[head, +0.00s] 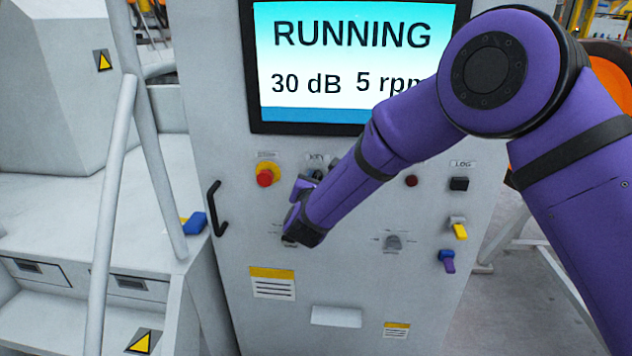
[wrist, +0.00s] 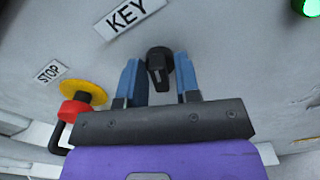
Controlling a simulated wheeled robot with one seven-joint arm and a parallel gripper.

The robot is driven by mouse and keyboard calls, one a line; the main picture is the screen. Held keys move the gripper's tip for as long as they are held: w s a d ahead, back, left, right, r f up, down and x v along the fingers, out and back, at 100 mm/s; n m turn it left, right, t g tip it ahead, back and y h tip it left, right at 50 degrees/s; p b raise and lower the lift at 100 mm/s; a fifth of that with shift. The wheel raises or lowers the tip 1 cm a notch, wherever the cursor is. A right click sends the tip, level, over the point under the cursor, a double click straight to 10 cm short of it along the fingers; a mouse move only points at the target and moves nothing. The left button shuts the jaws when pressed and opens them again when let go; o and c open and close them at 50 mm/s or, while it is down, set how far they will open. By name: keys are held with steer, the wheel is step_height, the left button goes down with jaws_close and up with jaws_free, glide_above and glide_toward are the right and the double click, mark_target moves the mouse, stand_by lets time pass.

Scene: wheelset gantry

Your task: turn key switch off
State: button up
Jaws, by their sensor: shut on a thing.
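The black key switch (wrist: 158,62) sits on the grey panel below the KEY label (wrist: 131,14) in the wrist view. Its handle points down the picture, toward my gripper. My gripper (wrist: 160,78) has its two blue fingers on either side of the handle and is shut on it. In the head view, my gripper (head: 312,178) is at the panel under the KEY label (head: 317,157), and my arm hides most of the switch. The screen (head: 350,60) reads RUNNING, 30 dB and 5 rpm, its right end covered by my arm.
A red stop button (head: 265,175) on a yellow collar is close left of my gripper. A dark red button (head: 411,181), a black switch (head: 459,184), a grey knob (head: 393,243) and yellow and blue levers (head: 460,231) are to the right. A black handle (head: 217,208) stands out at the left edge.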

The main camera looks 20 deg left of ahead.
steer(key=n, duration=0.5)
steer(key=shift+n, duration=2.4)
steer(key=shift+f, duration=0.1)
steer(key=o, duration=0.6)
steer(key=shift+s, duration=0.1)
steer(key=v, duration=1)
steer(key=shift+s, duration=0.3)
